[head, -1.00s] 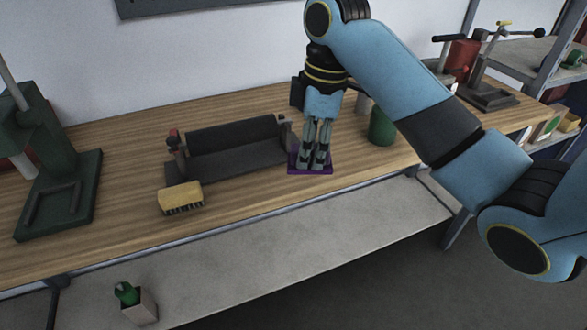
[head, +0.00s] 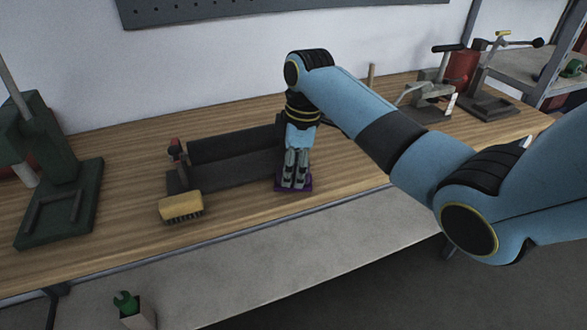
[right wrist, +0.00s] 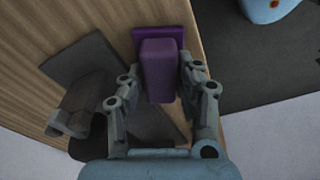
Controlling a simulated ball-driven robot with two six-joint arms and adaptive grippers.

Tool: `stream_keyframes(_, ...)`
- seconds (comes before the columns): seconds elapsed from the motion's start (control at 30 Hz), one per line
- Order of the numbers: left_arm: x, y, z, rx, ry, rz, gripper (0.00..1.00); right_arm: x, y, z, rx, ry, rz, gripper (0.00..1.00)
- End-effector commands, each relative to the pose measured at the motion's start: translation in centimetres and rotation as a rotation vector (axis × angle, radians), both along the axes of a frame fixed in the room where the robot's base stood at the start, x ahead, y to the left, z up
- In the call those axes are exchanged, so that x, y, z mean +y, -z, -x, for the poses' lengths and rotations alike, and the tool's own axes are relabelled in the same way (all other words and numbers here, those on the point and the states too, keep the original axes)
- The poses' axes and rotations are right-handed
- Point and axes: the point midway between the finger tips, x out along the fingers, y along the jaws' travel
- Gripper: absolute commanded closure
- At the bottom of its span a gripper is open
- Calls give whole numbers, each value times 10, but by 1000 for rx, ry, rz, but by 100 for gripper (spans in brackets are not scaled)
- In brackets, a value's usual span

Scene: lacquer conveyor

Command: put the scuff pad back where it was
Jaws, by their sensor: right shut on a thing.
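The scuff pad (head: 306,187) appears to be the purple piece under my right gripper (head: 295,182). In the right wrist view it is a flat purple plate (right wrist: 147,34) with a raised purple block (right wrist: 158,70). My right gripper's fingers are shut on this block, one on each side. The pad is low over the wooden bench (head: 235,221), close to the right end of the dark tray (head: 228,176). I cannot tell whether it touches the bench. My left gripper is out of view.
A yellow brush (head: 181,206) lies at the tray's front left. A green press (head: 62,205) stands on the bench at the left. The bench's front edge is close to the pad; a grey shelf (head: 330,245) is below. Bare bench lies right of the pad.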

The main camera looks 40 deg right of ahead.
Motion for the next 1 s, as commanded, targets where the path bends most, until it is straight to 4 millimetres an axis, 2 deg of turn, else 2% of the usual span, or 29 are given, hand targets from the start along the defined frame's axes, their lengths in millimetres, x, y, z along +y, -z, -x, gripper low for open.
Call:
stream_keyframes(0.07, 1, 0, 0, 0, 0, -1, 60, 0, 2, 0, 0, 0, 0, 93)
stream_keyframes(0.1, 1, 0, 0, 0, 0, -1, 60, 0, 2, 0, 0, 0, 0, 65)
stream_keyframes(0.27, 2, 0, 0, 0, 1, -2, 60, 0, 2, 0, 0, 0, 0, 44)
stream_keyframes(0.53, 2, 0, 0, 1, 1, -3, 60, 0, 1, 0, 0, 0, 0, 44)
stream_keyframes(0.63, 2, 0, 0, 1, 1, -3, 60, -1, -6, 0, -2, 0, 0, 44)
stream_keyframes(0.77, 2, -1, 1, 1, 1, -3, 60, -3, -28, 1, -4, -2, 2, 44)
stream_keyframes(1.0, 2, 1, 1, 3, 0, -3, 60, -9, -83, 4, -4, 0, 2, 44)
